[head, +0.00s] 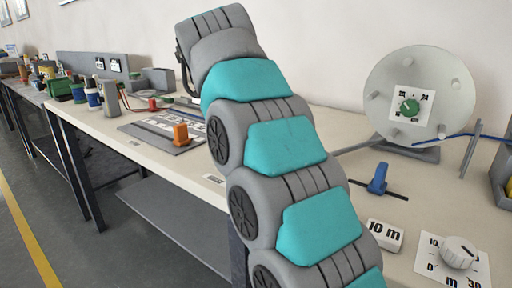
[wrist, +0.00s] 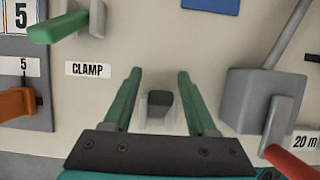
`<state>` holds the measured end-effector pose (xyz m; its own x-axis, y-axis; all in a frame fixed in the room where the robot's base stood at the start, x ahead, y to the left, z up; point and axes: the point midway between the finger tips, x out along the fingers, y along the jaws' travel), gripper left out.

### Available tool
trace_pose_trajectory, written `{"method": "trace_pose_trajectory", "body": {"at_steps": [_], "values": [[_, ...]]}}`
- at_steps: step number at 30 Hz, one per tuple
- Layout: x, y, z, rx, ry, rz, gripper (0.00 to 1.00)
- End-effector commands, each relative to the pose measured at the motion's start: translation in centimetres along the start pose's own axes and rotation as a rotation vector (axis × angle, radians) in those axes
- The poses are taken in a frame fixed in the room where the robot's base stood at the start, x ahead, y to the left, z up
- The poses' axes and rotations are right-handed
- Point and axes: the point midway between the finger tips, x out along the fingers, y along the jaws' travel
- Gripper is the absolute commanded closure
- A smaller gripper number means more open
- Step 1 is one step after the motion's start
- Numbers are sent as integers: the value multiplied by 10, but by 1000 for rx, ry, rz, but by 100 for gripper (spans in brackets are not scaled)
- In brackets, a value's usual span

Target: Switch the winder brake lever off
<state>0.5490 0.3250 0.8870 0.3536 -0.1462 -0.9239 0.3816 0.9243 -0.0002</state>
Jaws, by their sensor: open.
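The winder is probably the pale round disc (head: 421,95) with a green dial at its centre, at the right of the head view. A blue lever (head: 377,180) stands in a dark slot on the bench in front of it. No label in view names the brake lever, so I cannot tell whether this is it. My gripper (wrist: 160,75) shows two green fingers in the wrist view, apart and empty. A small grey block with a dark top (wrist: 160,105) shows between the fingers, with no visible grip on it. My arm hides part of the bench in the head view.
In the wrist view, a red handle (wrist: 290,160) on a grey box (wrist: 250,100) is close right, a green handle (wrist: 58,27) upper left, an orange one (wrist: 17,103) left. The head view shows a white knob (head: 459,251) and an orange block (head: 181,135).

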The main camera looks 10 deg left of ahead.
Motion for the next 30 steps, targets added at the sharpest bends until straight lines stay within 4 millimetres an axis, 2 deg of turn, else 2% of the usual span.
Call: {"method": "trace_pose_trajectory", "body": {"at_steps": [7, 22, 30], "values": [[0, 0, 0, 0, -1, 1, 44], [0, 0, 0, 1, -1, 1, 100], [0, 0, 0, 1, -1, 1, 100]]}}
